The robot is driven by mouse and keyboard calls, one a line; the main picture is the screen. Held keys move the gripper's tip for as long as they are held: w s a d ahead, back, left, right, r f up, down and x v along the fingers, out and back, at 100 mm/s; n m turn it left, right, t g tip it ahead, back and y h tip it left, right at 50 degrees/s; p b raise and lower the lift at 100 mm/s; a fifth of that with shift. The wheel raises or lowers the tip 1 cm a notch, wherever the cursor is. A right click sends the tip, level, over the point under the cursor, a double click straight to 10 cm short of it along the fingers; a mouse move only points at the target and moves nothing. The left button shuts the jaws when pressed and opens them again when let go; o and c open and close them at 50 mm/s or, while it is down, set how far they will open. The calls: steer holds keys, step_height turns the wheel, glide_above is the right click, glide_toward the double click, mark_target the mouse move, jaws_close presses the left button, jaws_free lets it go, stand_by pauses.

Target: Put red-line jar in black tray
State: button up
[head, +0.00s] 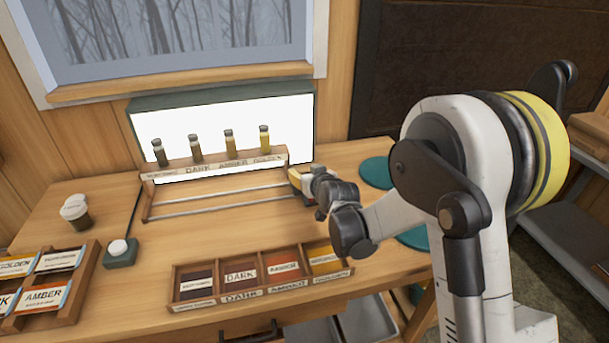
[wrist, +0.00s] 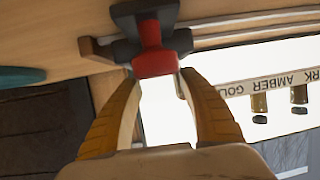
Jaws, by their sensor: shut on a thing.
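My gripper (head: 296,180) is at the right end of the wooden sample rack (head: 215,165), seen small in the head view. In the wrist view, its two yellow fingers (wrist: 156,82) close on a red piece (wrist: 154,62) with dark grey blocks around it, beside the rack's rails. I cannot tell whether this piece is part of the rack. No red line shows on any jar. A jar with a white lid (head: 76,211) stands at the table's left. I cannot make out a black tray.
Several small sample bottles (head: 229,142) stand on the rack before a lit panel (head: 215,118). A wooden labelled box (head: 262,285) lies at the front, another compartment box (head: 78,297) at the left. A green block with a white knob (head: 119,250) sits between. Teal discs (head: 376,172) lie right.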

steer(key=shift+f, duration=0.2)
steer(key=o, duration=1.3)
steer(key=shift+r, duration=0.1)
steer(key=shift+r, duration=0.1)
